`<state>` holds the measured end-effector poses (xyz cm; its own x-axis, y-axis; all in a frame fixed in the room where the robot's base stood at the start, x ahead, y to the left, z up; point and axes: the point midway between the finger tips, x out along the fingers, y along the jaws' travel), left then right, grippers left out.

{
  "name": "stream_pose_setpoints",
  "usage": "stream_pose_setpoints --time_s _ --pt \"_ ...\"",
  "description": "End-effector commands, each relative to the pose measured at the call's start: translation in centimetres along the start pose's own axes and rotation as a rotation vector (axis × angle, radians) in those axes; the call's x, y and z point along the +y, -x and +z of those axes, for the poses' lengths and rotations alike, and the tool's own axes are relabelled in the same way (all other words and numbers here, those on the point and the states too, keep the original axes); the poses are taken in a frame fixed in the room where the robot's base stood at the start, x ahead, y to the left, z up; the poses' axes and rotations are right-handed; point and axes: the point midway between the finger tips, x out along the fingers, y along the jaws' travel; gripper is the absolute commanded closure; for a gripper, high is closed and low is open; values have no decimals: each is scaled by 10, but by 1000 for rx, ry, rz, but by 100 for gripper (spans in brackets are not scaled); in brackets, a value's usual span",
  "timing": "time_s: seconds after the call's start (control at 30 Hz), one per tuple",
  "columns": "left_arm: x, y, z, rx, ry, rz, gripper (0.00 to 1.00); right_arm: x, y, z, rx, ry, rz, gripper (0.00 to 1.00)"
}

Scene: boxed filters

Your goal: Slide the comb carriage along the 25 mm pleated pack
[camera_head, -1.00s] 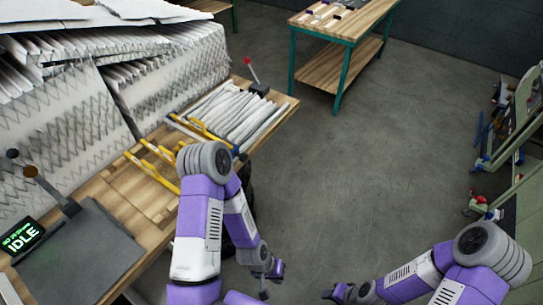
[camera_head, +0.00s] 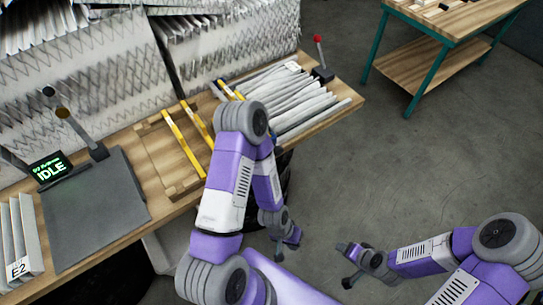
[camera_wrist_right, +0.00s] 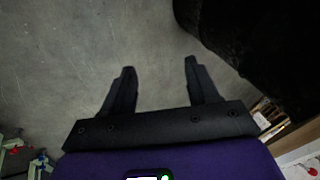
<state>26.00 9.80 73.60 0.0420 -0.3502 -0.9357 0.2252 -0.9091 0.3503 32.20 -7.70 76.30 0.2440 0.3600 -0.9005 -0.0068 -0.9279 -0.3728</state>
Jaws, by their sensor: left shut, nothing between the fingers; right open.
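A white pleated pack (camera_head: 310,108) lies on the wooden bench, its folds side by side, with a small label at its far end. I cannot read its size. Yellow comb bars (camera_head: 185,140) lie across a wooden frame left of it, and another yellow bar (camera_head: 228,90) runs along the pack's left side. My left arm hides part of them, and I cannot tell which is the carriage. My left gripper (camera_head: 287,248) is shut and empty, below the bench's front edge. My right gripper (camera_head: 347,264) is open and empty over the floor; its spread fingers show in the right wrist view (camera_wrist_right: 160,68).
A dark grey plate (camera_head: 95,210) lies on the bench beside a display (camera_head: 50,168) reading IDLE. A pleated pack marked E2 (camera_head: 20,240) stands at far left. Large pleated stacks (camera_head: 100,90) line the back. A second table (camera_head: 450,22) stands beyond open floor.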

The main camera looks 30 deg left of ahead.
Motion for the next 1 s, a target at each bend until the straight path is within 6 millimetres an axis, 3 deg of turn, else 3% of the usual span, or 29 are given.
stream_pose_setpoints --time_s 0.03,0.07,0.1,0.2,0.3,0.4,0.5,0.7,1.0 --pt "-9 -24 -1 0 -1 0 100 -15 -16 -27 104 113 -36 41" --pt "-12 -33 -2 0 -1 0 100 -29 -19 -44 168 181 -63 41" --pt "-16 -45 -2 0 -1 1 100 -51 -21 -65 256 276 -105 41" --pt "-26 -72 -3 0 -1 1 100 -120 -12 -102 469 508 -241 41" --pt "-35 -95 -4 0 -1 1 100 -191 10 -115 649 706 -396 41" --pt "-41 -112 -5 0 -1 1 100 -250 36 -108 784 859 -544 41" --pt "-45 -122 -6 0 -1 1 100 -288 59 -95 872 959 -657 41" --pt "-47 -128 -6 1 -1 1 100 -321 77 -83 932 1031 -748 41" --pt "-49 -132 -6 1 -1 1 100 -360 58 -96 931 1032 -748 41"
